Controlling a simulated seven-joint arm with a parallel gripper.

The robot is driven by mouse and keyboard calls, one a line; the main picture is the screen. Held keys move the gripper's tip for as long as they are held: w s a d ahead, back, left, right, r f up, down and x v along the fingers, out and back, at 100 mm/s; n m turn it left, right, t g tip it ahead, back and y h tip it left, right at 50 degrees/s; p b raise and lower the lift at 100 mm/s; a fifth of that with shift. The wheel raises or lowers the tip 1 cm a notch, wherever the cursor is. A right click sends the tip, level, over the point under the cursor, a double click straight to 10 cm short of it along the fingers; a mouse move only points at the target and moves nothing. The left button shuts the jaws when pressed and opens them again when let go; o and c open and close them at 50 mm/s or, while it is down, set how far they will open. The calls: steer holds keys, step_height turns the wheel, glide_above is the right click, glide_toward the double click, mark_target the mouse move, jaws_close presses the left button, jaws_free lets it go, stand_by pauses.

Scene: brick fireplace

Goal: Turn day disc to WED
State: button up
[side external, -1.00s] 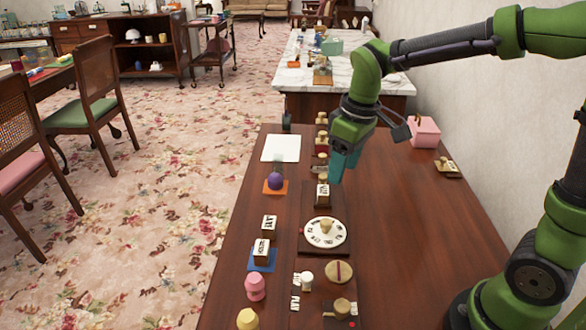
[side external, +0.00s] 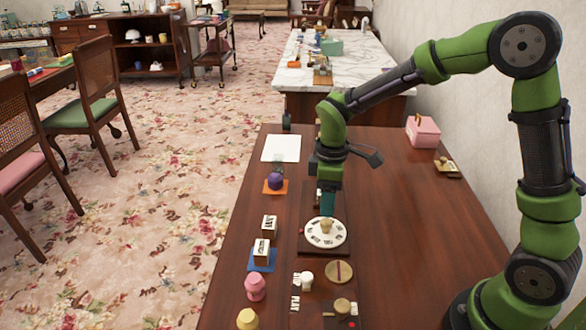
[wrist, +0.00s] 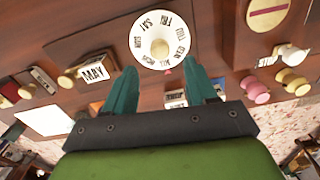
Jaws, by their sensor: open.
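The day disc (side external: 314,239) is a white round dial with day names and a pale wooden knob (side external: 326,226) at its centre, on a dark square base (side external: 304,245). The wrist view shows the disc (wrist: 145,32) just beyond my fingers, with the knob (wrist: 159,48) upright. A small red pointer (wrist: 168,71) marks its edge, apparently near TUE; the lettering is small. My gripper (side external: 327,208) is low at the disc's far edge in the side view. Its teal fingers (wrist: 162,72) are open and empty, one on each side of the knob's line, apart from it.
A MAY block (wrist: 95,69) stands near the disc. A round wooden disc with a red bar (side external: 339,271), a white knob (side external: 306,278), and pink (side external: 255,288) and yellow (side external: 247,319) pegs sit nearer the camera.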

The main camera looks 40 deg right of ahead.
mark_target(326, 221)
step_height(326, 221, down, 6)
steer(key=shift+f, duration=0.1)
steer(key=shift+c, duration=0.3)
jaws_close()
steer(key=shift+m, duration=0.3)
steer(key=m, duration=0.4)
steer(key=shift+m, duration=2.6)
